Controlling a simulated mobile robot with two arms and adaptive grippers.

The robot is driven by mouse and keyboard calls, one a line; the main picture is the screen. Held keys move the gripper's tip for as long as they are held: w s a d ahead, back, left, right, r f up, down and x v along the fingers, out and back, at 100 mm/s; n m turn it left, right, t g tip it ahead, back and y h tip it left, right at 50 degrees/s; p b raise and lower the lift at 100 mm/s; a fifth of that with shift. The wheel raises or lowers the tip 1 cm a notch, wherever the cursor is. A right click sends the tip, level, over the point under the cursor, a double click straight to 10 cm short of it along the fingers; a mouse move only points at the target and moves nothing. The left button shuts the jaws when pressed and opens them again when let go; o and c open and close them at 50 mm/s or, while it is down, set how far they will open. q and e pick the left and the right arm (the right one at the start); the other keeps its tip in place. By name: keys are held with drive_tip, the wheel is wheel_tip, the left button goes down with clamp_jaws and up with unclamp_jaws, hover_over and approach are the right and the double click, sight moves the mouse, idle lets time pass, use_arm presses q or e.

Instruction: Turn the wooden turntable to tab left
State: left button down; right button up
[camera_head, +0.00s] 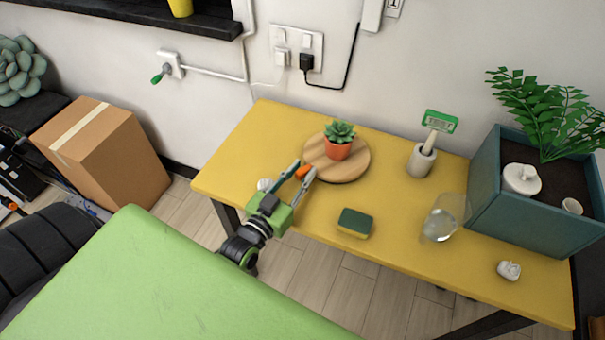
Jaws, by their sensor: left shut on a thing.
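The round wooden turntable (352,171) lies on the yellow table, left of its middle. A small succulent in an orange pot (338,150) stands on it. The turntable's orange tab (304,172) points left and toward the front in the picture. My left gripper (302,170) reaches in from the lower left and is shut on the tab, with a finger on each side of it. My right gripper is not in view.
A green and yellow sponge (355,223), a glass of water (440,226) and a small white object (509,270) stand toward the front. A mortar (421,160) with a green-topped tool stands right of the turntable. A teal planter (487,176) fills the right end.

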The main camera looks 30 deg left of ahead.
use_arm(q)
drive_tip(key=shift+w+a+r, duration=0.25)
drive_tip(key=shift+a+r, duration=0.1)
drive_tip(key=shift+r, duration=0.15)
drive_tip(key=c, duration=2)
unclamp_jaws()
drive_tip(key=shift+o, duration=0.2)
drive_tip(key=shift+w+f, duration=0.35)
drive_tip(key=shift+f, duration=0.1)
drive_tip(key=s, duration=1.2)
drive_tip(key=shift+a, duration=0.15)
